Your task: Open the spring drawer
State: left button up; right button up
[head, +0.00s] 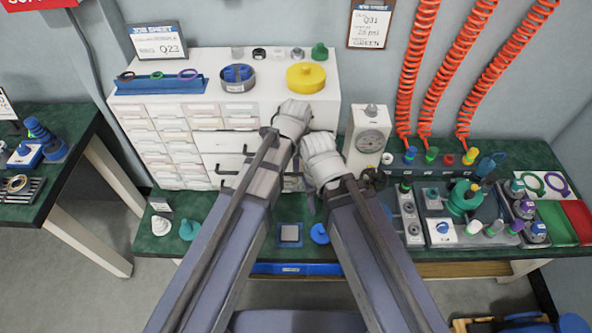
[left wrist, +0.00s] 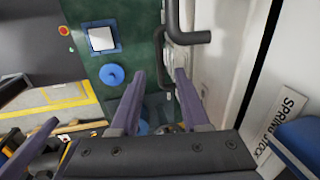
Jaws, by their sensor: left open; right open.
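The white drawer cabinet (head: 165,118) stands on the green bench, with wide drawers and dark bar handles on its right half. In the left wrist view a "SPRING STOCK" label (left wrist: 283,122) is on a pale panel at right, and a dark handle (left wrist: 190,36) sticks out at top centre. My left gripper (left wrist: 160,78) is open, its two fingers beside the pale front; a second dark handle shows near the fingertips, and contact cannot be told. My left arm hides it in the head view. My right gripper (head: 309,200) is open and partly hidden below its wrist.
A dial gauge (head: 370,142) stands right of the cabinet. A blue square fixture (head: 289,235) and a blue disc (head: 319,233) lie on the bench below. A yellow part (head: 306,77) and a round tin (head: 238,78) sit on the cabinet top. Fittings crowd the bench's right.

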pick_arm(q)
jog(key=f+b, duration=0.4)
jog(key=w+f+b, duration=0.1)
jog(key=f+b, duration=0.1)
jog(key=f, duration=0.1)
jog(key=shift+w, duration=0.1)
jog(key=shift+r, duration=0.1)
grip_shut()
dwell(1.3)
